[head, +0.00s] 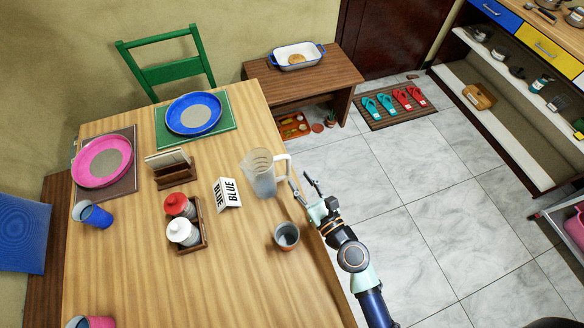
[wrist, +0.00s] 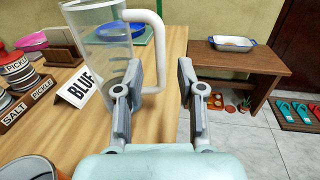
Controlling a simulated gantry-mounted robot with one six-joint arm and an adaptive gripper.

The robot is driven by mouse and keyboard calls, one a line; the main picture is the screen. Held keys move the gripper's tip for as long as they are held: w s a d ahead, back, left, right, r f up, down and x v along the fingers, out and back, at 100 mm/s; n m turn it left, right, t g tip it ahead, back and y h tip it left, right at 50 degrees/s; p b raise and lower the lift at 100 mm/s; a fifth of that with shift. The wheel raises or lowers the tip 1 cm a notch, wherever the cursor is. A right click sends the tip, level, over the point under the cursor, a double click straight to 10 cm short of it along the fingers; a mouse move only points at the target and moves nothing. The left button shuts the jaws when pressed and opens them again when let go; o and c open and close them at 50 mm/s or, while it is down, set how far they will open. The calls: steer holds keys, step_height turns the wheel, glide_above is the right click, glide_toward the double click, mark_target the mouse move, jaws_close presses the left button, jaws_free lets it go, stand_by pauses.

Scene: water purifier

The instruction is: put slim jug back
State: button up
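The slim jug (head: 261,178) is tall, clear and has a white handle (head: 284,170). It stands upright near the right edge of the wooden table (head: 225,275). The jug also shows at upper left in the wrist view (wrist: 95,50), partly behind my left finger. My gripper (head: 304,187) is just right of the handle, beyond the table's edge. Its fingers are apart with nothing held between them. In the wrist view my gripper (wrist: 158,85) frames the lower handle, which lies beyond the left finger. I cannot tell whether they touch. No water purifier is in view.
A cup (head: 286,236) stands in front of the jug, close to my arm. A BLUE sign (head: 227,194) and a bottle caddy (head: 202,225) are to the left. A small bench (head: 330,75) holds a white dish (head: 297,55). The tiled floor on the right is mostly clear.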

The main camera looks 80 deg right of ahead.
steer(key=b+v, duration=0.1)
steer(key=v, duration=0.4)
steer(key=shift+a, duration=0.15)
steer(key=w+a+r+n+t+y, duration=0.35)
steer(key=w+a+n+y, duration=0.4)
steer(key=w+n, duration=0.4)
steer(key=w+a+r+n+t+y, duration=0.2)
steer(key=w+a+r+n+y, duration=0.5)
steer(key=n, duration=0.8)
steer(key=w+a+r+n+g, duration=0.1)
steer(key=w+a+n+g, duration=0.1)
steer(key=a+n, duration=0.5)
steer(key=w+a+r+n+g, duration=0.2)
steer(key=w+a+n, duration=0.2)
steer(key=a+n, duration=0.4)
steer(key=n, duration=0.5)
steer(key=shift+w+a+r, duration=0.2)
steer(key=shift+w+r, duration=0.05)
steer(key=shift+w, duration=0.15)
